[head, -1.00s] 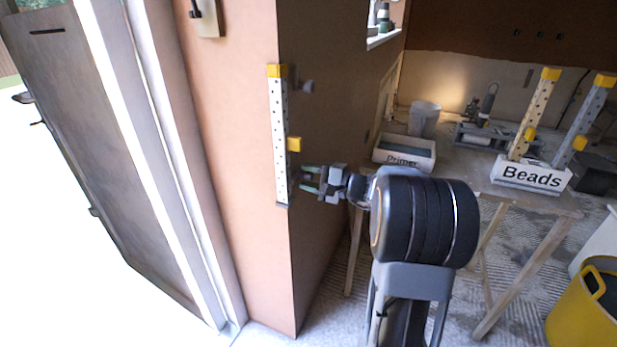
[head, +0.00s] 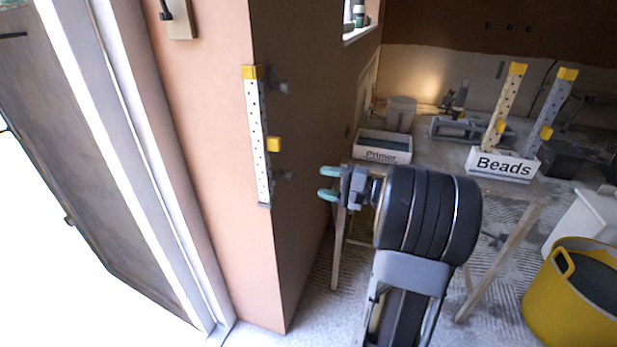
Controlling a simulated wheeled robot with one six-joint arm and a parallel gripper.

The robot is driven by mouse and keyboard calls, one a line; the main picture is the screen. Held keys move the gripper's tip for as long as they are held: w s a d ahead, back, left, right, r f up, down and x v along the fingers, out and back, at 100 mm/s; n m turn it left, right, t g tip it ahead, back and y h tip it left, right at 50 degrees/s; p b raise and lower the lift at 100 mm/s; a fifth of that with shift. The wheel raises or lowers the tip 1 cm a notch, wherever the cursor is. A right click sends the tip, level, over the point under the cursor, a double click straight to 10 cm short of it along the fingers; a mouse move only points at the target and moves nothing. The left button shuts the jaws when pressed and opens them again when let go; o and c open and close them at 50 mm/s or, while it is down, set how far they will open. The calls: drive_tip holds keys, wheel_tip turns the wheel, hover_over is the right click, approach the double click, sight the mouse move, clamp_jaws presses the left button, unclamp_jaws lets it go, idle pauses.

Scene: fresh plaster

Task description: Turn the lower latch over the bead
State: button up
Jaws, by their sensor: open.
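The white perforated bead (head: 256,140) stands upright along the wall's outer corner, with a yellow cap at its top and a yellow tab (head: 274,145) on its right side. The small dark lower latch (head: 284,176) is on the shaded wall face, just right of the bead's lower part. It seems to stick out to the right, not across the bead, but it is small and dark. The similar upper latch (head: 279,87) is right of the bead near its top. My gripper (head: 328,183) is open and empty, its green-tipped fingers pointing left, apart from the lower latch.
A trestle table behind my arm holds a Primer box (head: 384,147) and a Beads box (head: 503,165) with two tall bead pieces. A yellow bucket (head: 572,297) stands at lower right. A door frame is at left. Space between gripper and wall looks clear.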

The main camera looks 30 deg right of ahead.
drive_tip(key=shift+v, duration=1.75)
